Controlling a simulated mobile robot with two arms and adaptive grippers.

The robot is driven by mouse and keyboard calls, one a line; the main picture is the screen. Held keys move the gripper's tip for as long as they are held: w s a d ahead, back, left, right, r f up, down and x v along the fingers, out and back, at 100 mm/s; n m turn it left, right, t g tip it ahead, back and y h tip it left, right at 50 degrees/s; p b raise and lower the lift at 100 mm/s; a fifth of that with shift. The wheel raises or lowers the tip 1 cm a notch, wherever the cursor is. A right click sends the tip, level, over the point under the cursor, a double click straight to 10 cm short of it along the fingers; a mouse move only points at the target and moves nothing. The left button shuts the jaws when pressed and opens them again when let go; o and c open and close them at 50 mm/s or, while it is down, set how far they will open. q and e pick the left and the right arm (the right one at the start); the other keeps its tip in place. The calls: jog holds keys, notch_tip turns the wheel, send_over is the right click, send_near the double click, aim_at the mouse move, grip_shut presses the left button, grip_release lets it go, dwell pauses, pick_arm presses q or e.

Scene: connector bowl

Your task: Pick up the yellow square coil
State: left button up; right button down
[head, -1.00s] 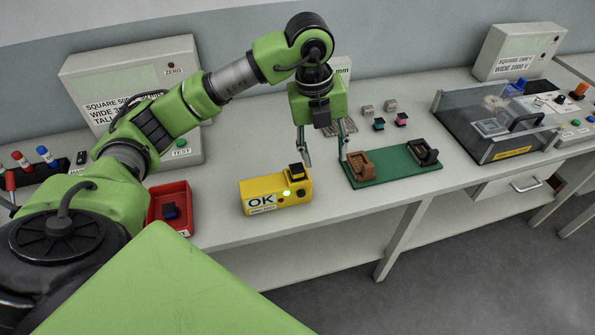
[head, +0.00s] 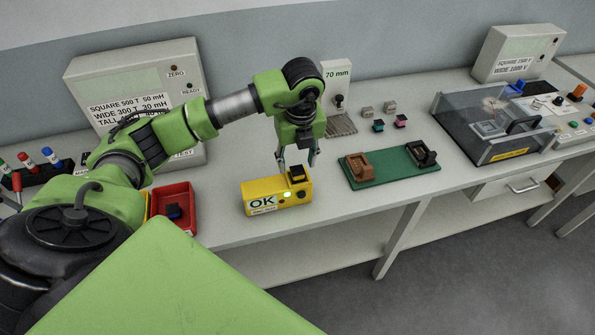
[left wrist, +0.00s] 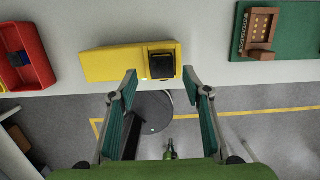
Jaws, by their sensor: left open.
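A small black square block (head: 298,174) sits on the right end of the yellow tester box (head: 262,199), which reads OK beside a lit green lamp. The block also shows in the left wrist view (left wrist: 161,65), at the top of the box. No yellow winding can be made out on it, and I cannot tell whether it is the yellow square coil. My right gripper is not seen.
A red bin (head: 160,192) with a dark blue piece stands left of the tester. A green board (head: 385,177) with brown and black holders lies to the right. Small teal and pink coils (head: 378,125) stand behind it. The table's front edge is close to the tester.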

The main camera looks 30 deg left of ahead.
aim_at(297, 170)
pick_arm(q)
jog(key=f, duration=0.1)
jog(key=f+p, duration=0.1)
jog(key=f, duration=0.1)
jog(key=shift+w+a+f+p, duration=0.1)
jog(key=shift+w+f+p, duration=0.1)
jog(key=shift+w+p, duration=0.15)
jog(key=shift+f, duration=0.35)
jog(key=c, duration=1.2)
jog(key=shift+r, duration=0.1)
